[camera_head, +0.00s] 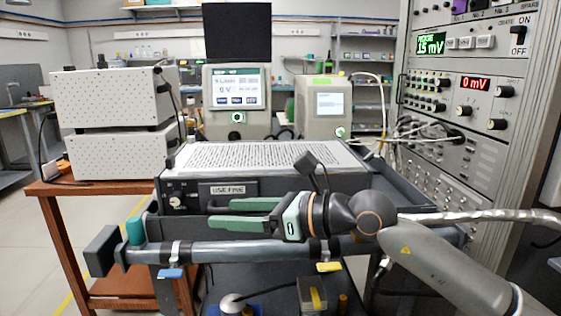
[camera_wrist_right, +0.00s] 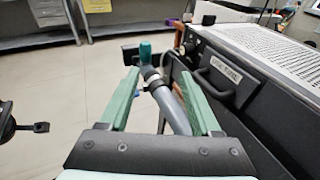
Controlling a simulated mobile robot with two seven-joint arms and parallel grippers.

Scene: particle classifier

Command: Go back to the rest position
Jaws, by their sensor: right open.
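My right gripper (camera_head: 220,213) is in front of the dark instrument cart (camera_head: 290,182), with its green fingers pointing left. The fingers are apart, and nothing is seen held between them. In the right wrist view the open fingers (camera_wrist_right: 159,74) frame a grey tube (camera_wrist_right: 168,103) with a teal cap (camera_wrist_right: 145,50), which appears beyond them. In the head view this tube runs across the front of the cart, just below the gripper; I cannot tell the gap between them. My left gripper is not in view.
A perforated panel (camera_head: 265,157) tops the cart. White boxes (camera_head: 112,98) stand on a wooden table (camera_head: 85,187) at left. A tall instrument rack (camera_head: 455,110) with cables stands close at right. Open floor (camera_head: 20,225) lies at far left.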

